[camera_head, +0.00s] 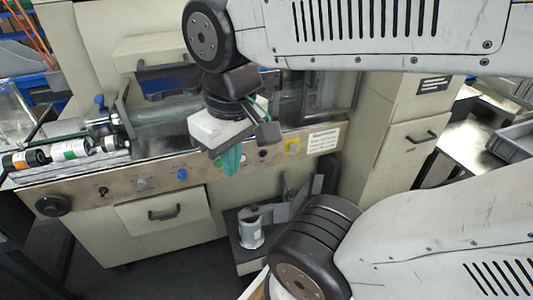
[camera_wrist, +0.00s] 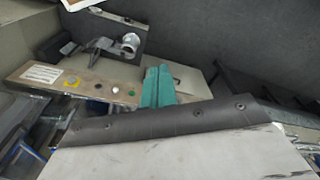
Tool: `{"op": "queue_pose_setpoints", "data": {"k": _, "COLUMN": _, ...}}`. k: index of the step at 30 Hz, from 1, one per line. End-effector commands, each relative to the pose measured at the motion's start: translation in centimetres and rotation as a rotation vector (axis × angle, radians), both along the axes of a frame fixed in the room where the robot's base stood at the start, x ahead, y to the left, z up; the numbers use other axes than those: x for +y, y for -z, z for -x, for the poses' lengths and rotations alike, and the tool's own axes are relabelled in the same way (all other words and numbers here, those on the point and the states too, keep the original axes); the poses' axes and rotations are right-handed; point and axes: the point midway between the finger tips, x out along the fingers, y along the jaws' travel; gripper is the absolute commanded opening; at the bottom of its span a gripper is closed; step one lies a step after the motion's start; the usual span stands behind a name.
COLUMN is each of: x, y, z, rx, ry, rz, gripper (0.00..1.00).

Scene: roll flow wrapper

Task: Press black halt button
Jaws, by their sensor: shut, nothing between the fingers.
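A black button (camera_head: 263,153) sits on the tan front panel, just left of a yellow-ringed control; it also shows in the wrist view (camera_wrist: 100,86). Other black controls are a small switch (camera_head: 103,191) and a large round knob (camera_head: 52,204) at the panel's left end. No label marks which is the halt button legibly. My gripper (camera_head: 232,163) has teal fingers, shut and empty, in front of the panel left of the black button. In the wrist view the fingers (camera_wrist: 157,88) hide part of the panel. I cannot tell whether they touch it.
The panel also carries a yellow-ringed control (camera_head: 292,146), a green button (camera_wrist: 131,92) close beside my fingers, and a blue button (camera_head: 182,174). Bottles (camera_head: 70,150) lie at the left above the panel. A white container (camera_head: 250,232) stands on a lower stand below.

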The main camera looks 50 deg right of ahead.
Motion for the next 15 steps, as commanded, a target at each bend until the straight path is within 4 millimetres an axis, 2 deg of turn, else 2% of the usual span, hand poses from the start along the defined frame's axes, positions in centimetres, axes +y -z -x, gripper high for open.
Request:
{"op": "queue_pose_setpoints", "data": {"k": 5, "x": 0.1, "y": 0.2, "z": -0.2, "rx": 0.017, "ry": 0.02, "rz": -0.015, "gripper": 0.0}}
{"op": "queue_pose_setpoints", "data": {"k": 8, "x": 0.1, "y": 0.7, "z": -0.9, "rx": 0.068, "ry": 0.089, "rz": -0.066, "gripper": 0.0}}
{"op": "queue_pose_setpoints", "data": {"k": 11, "x": 0.2, "y": 1.8, "z": -2.2, "rx": 0.155, "ry": 0.217, "rz": -0.159, "gripper": 0.0}}
{"op": "queue_pose_setpoints", "data": {"k": 15, "x": 0.2, "y": 3.5, "z": -5.0, "rx": 0.303, "ry": 0.46, "rz": -0.34, "gripper": 0.0}}
